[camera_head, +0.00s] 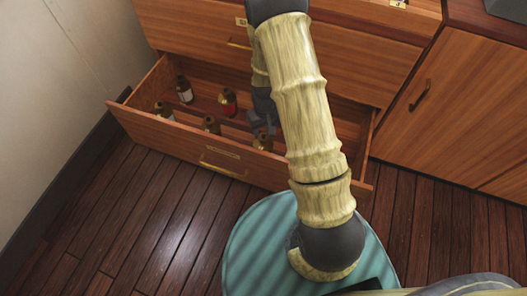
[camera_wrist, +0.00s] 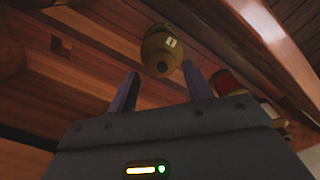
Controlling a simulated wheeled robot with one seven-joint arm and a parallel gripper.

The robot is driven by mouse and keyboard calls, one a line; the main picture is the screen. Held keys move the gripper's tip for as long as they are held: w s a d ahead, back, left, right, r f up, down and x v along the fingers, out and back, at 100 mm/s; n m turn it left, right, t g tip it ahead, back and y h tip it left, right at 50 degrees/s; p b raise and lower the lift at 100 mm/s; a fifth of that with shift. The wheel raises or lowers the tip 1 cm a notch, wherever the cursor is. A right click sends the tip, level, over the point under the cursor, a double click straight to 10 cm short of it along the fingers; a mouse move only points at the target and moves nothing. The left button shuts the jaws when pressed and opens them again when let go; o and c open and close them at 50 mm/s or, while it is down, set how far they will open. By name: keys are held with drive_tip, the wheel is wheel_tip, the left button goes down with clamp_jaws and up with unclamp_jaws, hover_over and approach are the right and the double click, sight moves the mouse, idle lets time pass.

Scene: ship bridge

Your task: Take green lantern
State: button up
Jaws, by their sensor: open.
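Several small lanterns with dark brass tops stand in the open drawer. No green shows clearly on any of them, so I cannot tell for sure which is the green lantern. My gripper (camera_head: 262,122) is inside the drawer, partly hidden behind my arm, just above a brass-topped lantern (camera_head: 263,141) near the front wall. In the wrist view my gripper (camera_wrist: 161,76) is open and empty. A brass lantern top (camera_wrist: 160,52) shows beyond and between its fingertips; its body colour is hidden.
The wooden drawer (camera_head: 150,125) also holds a red lantern (camera_head: 228,102), a pale-bodied lantern (camera_head: 184,92) and others near the front wall. A red lantern (camera_wrist: 228,82) shows right of the fingers. A closed cabinet door (camera_head: 450,95) is at right.

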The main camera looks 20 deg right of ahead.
sight(263, 136)
drive_tip(key=f+b, duration=0.2)
drive_tip(key=f, duration=0.1)
drive_tip(key=w+f+b, duration=0.1)
drive_tip(key=f, duration=0.1)
drive_tip(key=shift+a+f, duration=0.15)
drive_tip(key=shift+s, duration=0.1)
clamp_jaws()
